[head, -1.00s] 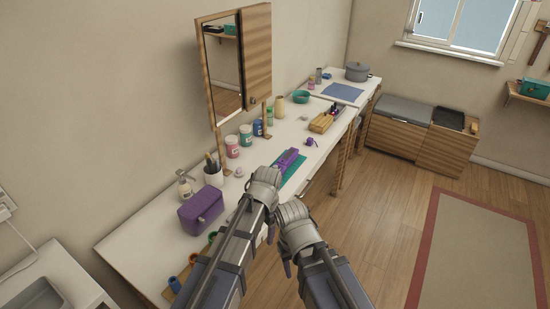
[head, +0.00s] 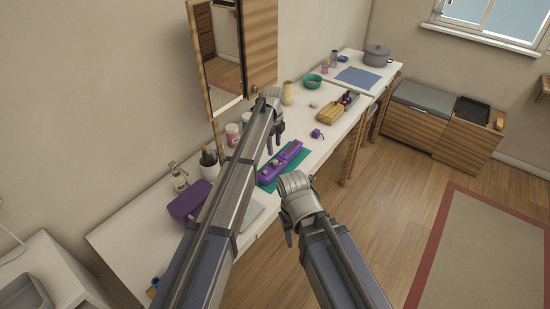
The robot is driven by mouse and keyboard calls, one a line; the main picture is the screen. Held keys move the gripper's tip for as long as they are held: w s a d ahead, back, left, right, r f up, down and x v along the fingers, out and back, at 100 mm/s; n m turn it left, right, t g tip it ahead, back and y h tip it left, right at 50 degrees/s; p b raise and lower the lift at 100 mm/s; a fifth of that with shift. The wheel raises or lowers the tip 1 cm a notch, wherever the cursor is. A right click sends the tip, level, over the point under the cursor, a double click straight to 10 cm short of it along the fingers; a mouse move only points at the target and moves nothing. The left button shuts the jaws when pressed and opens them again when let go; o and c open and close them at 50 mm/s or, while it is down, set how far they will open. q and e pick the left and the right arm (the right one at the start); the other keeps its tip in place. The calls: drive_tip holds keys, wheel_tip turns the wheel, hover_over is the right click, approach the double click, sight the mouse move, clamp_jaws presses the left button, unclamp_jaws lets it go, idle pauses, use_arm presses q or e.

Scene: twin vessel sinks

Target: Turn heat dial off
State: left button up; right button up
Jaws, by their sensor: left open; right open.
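A long purple appliance (head: 284,166) lies on a teal mat (head: 300,158) on the white counter. Small raised parts show on its top, but I cannot make out which is the heat dial. My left gripper (head: 273,141) is open, fingers pointing down, above the counter near the far end of the appliance. It appears apart from the appliance. My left arm hides part of the counter to the left. My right gripper (head: 290,232) is open and empty, in front of the counter's front edge and nearer than the mat.
A purple box (head: 187,204), a soap dispenser (head: 178,175) and a cup of brushes (head: 209,162) stand to the left. Behind are jars (head: 232,134) and a mirror cabinet (head: 232,50). A wooden tray (head: 331,112) and a small purple item (head: 317,133) lie to the right.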

sight(275, 161)
use_arm(q)
drive_tip(key=shift+w+d+f+b, duration=0.1)
drive_tip(key=shift+f+b, duration=1.75)
drive_tip(key=shift+f, duration=0.1)
drive_tip(key=shift+w+d+f+b, duration=0.1)
drive_tip(key=shift+f+b, duration=1.75)
drive_tip(key=shift+f, duration=0.1)
drive_tip(key=shift+r, duration=0.1)
drive_tip(key=shift+c, duration=0.2)
clamp_jaws()
